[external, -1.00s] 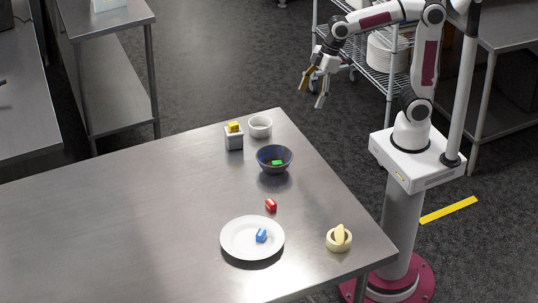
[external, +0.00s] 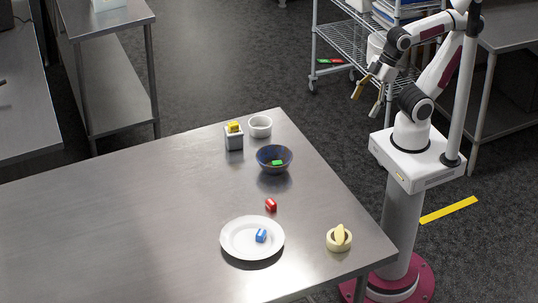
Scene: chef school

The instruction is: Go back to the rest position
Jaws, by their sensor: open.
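My gripper (external: 368,93) is open and empty in the external view. It is in the air beyond the table's right edge, close to my base, with its fingers pointing down. It touches nothing on the table.
The steel table (external: 120,220) bears a white plate (external: 233,248) with a blue block (external: 261,236), a red block (external: 271,205), a dark bowl (external: 285,165) holding a green block (external: 277,163), a white bowl (external: 260,126), a grey box with a yellow block (external: 234,127), and a cream bowl (external: 339,241). A wire shelf (external: 340,62) stands behind.

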